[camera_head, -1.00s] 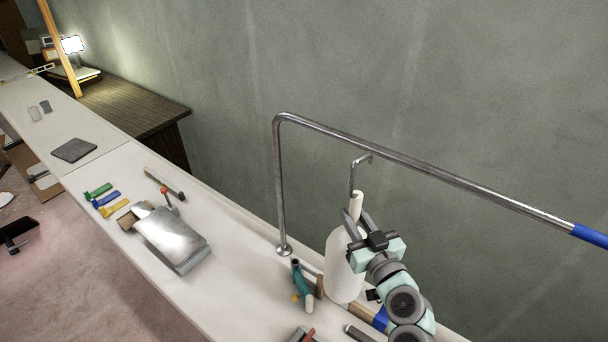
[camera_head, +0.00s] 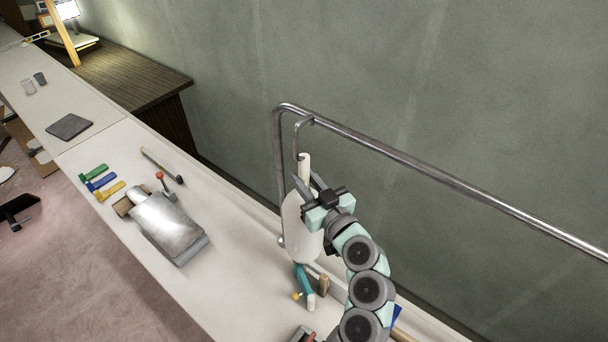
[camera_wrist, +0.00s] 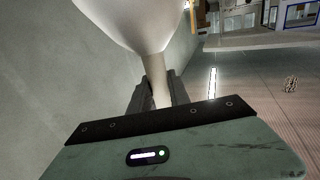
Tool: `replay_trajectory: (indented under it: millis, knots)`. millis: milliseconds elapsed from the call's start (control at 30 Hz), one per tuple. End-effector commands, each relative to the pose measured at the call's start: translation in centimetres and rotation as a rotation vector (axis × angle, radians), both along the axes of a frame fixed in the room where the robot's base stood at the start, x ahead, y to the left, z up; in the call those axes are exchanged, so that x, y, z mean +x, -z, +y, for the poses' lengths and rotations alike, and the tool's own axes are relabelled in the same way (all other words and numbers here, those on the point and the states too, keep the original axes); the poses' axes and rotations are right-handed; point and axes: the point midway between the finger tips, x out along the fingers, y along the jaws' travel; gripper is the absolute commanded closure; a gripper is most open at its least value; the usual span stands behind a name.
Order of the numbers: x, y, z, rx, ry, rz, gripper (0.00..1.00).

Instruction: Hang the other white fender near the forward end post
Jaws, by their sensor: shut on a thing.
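A white fender (camera_head: 297,222) hangs upright in my gripper (camera_head: 313,187), near the bent end post (camera_head: 280,185) of the metal rail (camera_head: 430,172). My gripper is shut on the fender's narrow white neck; the wrist view shows the neck (camera_wrist: 159,88) between the two fingers, with the wide body (camera_wrist: 135,20) beyond it. A metal hook (camera_head: 298,135) rises from the neck. Its curved top is close to the rail beside the post's bend; I cannot tell whether it touches the rail. My gripper and arm hide part of the fender's right side.
A teal bottle-like tool (camera_head: 303,280) and small items stand on the white deck below the fender. A grey metal box (camera_head: 168,228), coloured clamps (camera_head: 98,180) and a dark pad (camera_head: 70,127) lie to the left. The rail to the right is bare.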

Motion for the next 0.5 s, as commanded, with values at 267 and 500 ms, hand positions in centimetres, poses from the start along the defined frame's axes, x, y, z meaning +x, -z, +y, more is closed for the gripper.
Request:
replay_trajectory:
  millis: [267, 500]
  knots:
    - [1.7, -0.4, -1.3, 0.0, 0.003, -0.005, 1.0]
    - [3.2, -0.2, -2.1, 0.0, -0.001, -0.002, 1.0]
